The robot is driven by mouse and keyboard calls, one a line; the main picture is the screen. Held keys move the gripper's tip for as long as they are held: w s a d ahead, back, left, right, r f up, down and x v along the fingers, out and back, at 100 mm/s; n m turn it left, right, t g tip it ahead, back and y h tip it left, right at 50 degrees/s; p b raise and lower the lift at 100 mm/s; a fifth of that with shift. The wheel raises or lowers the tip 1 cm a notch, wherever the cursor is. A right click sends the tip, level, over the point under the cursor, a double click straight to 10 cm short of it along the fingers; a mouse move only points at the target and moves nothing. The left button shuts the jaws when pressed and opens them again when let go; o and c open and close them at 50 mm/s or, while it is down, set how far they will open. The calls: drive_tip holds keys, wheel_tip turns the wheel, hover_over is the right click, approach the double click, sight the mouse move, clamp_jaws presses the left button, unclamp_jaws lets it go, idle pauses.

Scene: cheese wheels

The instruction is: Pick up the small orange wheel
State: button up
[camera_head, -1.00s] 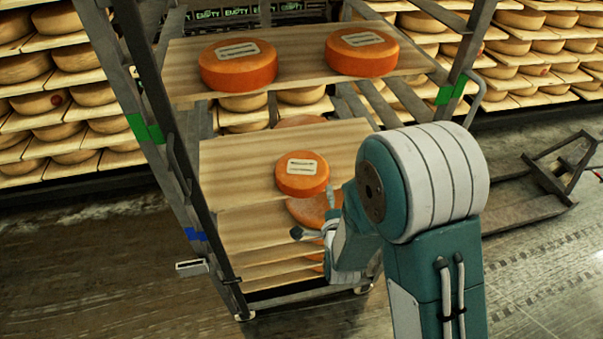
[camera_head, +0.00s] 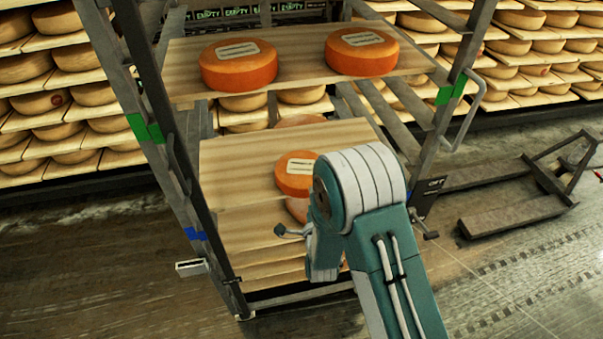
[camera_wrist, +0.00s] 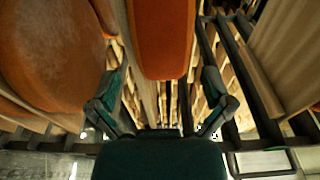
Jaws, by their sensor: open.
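The small orange wheel (camera_head: 293,176), with a pale label on top, lies on a middle wooden shelf of the rack in the head view. My arm covers its right part. In the wrist view an orange wheel (camera_wrist: 161,40) shows upper centre, seen edge-on, ahead of and between my fingers. My gripper (camera_wrist: 160,100) is open, its two fingers spread left and right with nothing between the tips. In the head view my arm hides most of the gripper; one finger shows left of the arm, just below the small wheel.
Two larger orange wheels (camera_head: 238,66) (camera_head: 361,52) sit on the upper shelf (camera_head: 300,68). A larger wheel (camera_wrist: 50,50) fills the wrist view's left side. Rack posts (camera_head: 150,130) flank the shelves. A pallet jack (camera_head: 515,205) stands on the floor at right.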

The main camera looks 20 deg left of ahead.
sight(302, 173)
drive_tip(key=x, duration=0.3)
drive_tip(key=shift+w+a+r, duration=0.1)
drive_tip(key=shift+w+a, duration=0.05)
drive_tip(key=shift+w, duration=0.05)
drive_tip(key=c, duration=1.2)
drive_tip(key=shift+o, duration=0.2)
drive_tip(key=shift+r, duration=0.1)
